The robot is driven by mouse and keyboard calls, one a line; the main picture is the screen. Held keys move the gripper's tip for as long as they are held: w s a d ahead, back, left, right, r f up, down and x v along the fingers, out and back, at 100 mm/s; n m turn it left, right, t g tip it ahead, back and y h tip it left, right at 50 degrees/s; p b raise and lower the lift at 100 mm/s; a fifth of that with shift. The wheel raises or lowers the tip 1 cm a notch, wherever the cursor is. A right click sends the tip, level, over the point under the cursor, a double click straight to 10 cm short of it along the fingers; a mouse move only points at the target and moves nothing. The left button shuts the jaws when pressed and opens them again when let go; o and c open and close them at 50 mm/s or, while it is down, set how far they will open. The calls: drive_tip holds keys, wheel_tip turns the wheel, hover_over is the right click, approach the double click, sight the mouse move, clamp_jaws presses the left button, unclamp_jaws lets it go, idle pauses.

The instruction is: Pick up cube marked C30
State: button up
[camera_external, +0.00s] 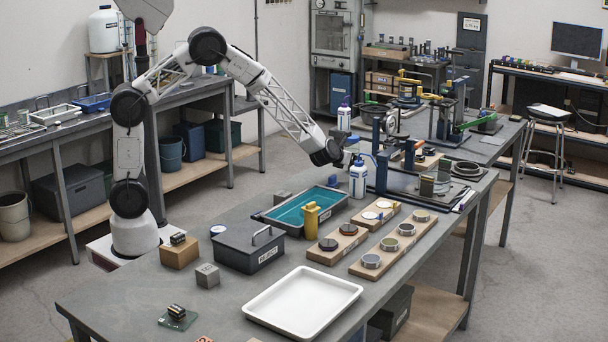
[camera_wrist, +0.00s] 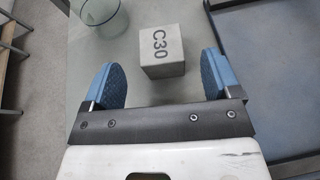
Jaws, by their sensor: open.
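The grey cube marked C30 (camera_wrist: 162,50) sits on the grey tabletop in the wrist view, its black lettering showing on the top face. My gripper (camera_wrist: 162,77) is open, with its blue-padded fingers at either side of the view; the cube appears between and slightly beyond them, not gripped. In the external view my gripper (camera_external: 344,160) hangs over the far part of the bench near a white-and-blue bottle. Two grey cubes show there: one behind the teal tray's left end (camera_external: 283,197) and one at the front left (camera_external: 207,275). Their lettering is too small to read.
A teal-lined tray (camera_external: 262,217), a dark lidded box (camera_external: 236,258), a yellow object (camera_external: 311,216) and a white tray (camera_external: 252,309) stand on the bench. A clear round item (camera_wrist: 99,12) lies left of the cube; a dark tray edge (camera_wrist: 213,20) runs at right.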

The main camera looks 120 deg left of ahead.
drive_tip(key=shift+a+f, duration=0.1)
drive_tip(key=shift+a, duration=0.1)
idle(0.3)
drive_tip(key=shift+x, duration=2.45)
drive_tip(key=c, duration=1.2)
drive_tip(key=shift+o, duration=0.2)
drive_tip(key=shift+r, duration=1.8)
drive_tip(key=s+d, duration=0.2)
drive_tip(key=d, duration=0.2)
drive_tip(key=s+d+r, duration=0.1)
drive_tip(key=s+d, duration=0.2)
drive_tip(key=d, duration=0.2)
drive_tip(key=s+d, duration=0.3)
drive_tip(key=d, duration=0.1)
drive_tip(key=shift+s+d+r, duration=0.2)
drive_tip(key=shift+d, duration=0.05)
